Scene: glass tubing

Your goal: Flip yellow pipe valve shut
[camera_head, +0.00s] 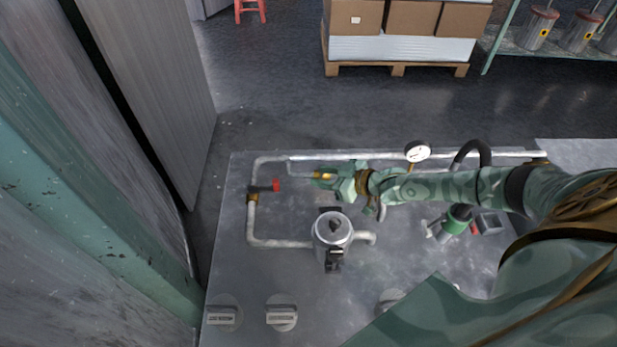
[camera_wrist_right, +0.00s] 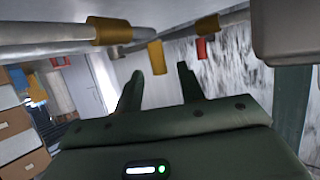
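The yellow valve handle (camera_head: 323,176) shows in the head view at the upper pipe, partly hidden by my right gripper (camera_head: 320,179). In the right wrist view the yellow handle (camera_wrist_right: 157,58) sticks out across the line of the pipes. A brass fitting (camera_wrist_right: 110,30) sits on the nearer pipe. My right gripper (camera_wrist_right: 158,84) is open, its two fingers apart with the handle seen in the gap between them, near the tips. I cannot tell whether either finger touches it. My left gripper is not in view.
A gauge (camera_head: 417,152), a black hose (camera_head: 472,152) and a round metal canister (camera_head: 333,229) stand on the metal bench (camera_head: 290,275). Boxes on a pallet (camera_head: 400,70) are far behind.

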